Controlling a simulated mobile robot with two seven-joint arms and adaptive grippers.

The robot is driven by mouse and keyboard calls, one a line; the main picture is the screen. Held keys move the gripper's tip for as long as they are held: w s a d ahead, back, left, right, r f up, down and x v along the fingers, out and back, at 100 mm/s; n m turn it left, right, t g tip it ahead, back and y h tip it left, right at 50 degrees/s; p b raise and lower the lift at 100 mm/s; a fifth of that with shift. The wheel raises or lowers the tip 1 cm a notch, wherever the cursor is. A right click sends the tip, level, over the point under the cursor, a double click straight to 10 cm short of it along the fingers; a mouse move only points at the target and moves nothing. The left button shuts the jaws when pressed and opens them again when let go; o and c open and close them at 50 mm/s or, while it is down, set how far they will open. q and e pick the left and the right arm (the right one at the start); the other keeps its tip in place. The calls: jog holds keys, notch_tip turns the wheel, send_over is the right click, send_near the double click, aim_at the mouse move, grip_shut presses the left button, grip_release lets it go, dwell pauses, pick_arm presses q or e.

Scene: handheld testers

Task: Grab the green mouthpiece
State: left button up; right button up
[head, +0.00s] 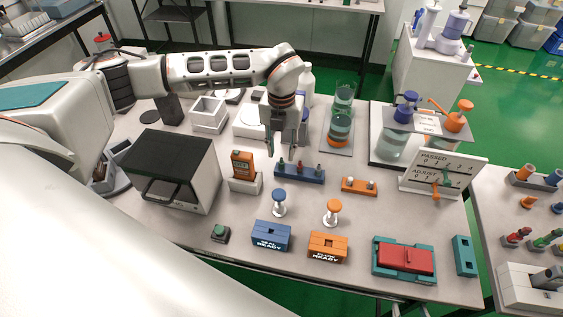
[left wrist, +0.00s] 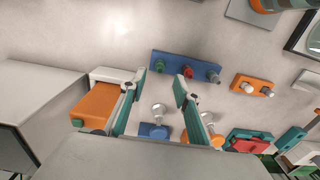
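A blue rack (head: 298,176) holds three small mouthpieces in the middle of the table. It also shows in the left wrist view (left wrist: 174,69). My left gripper (head: 284,147) is open and empty, above the table just behind the rack in the head view. My right gripper is not in view.
An orange handheld tester (head: 242,165) stands in a white holder left of the rack. A black-topped box (head: 178,165) is further left. An orange rack (head: 359,187) and a white sign (head: 441,174) stand to the right.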

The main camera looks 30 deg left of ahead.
aim_at(281, 158)
pick_arm(q)
jog(key=shift+w+a+f, duration=0.1)
jog(key=shift+w+f, duration=0.05)
jog(key=shift+f, duration=1.15)
jog(key=shift+w+a+f, duration=0.1)
jog(key=shift+f, duration=1.2)
jog(key=c, duration=0.8)
